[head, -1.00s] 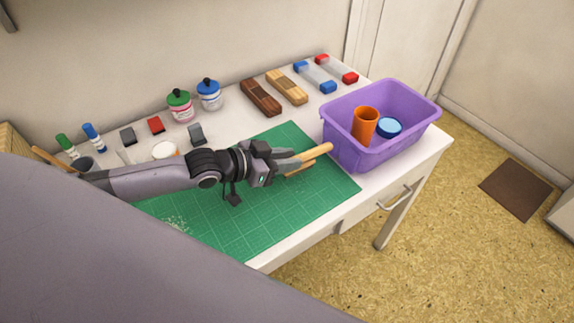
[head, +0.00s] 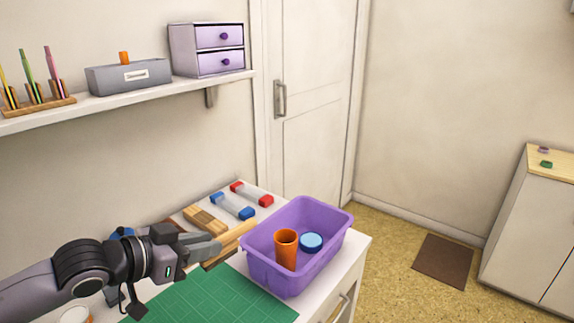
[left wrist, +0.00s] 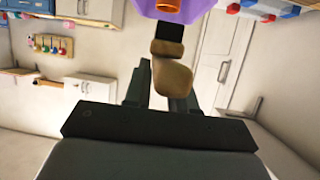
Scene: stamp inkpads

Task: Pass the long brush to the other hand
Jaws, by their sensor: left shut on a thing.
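My left gripper (head: 208,247) is shut on the long brush (head: 232,238), which points right from the jaws. Its pale wooden part shows past the fingertips, and its far end appears by the left rim of the purple bin; I cannot tell whether they touch. In the left wrist view the brush (left wrist: 172,78) is a tan wooden piece with a dark band, between the two fingers of the left gripper (left wrist: 158,95). The rest of the brush is hidden by the jaws. My right gripper is in no view.
The purple bin (head: 333,247) holds an orange cup (head: 286,250) and a blue-lidded jar (head: 311,242). The green mat (head: 225,300) lies in front. Wooden blocks (head: 206,220) and blue (head: 232,206) and red (head: 252,193) ended blocks lie behind. A wall shelf (head: 130,101) hangs above.

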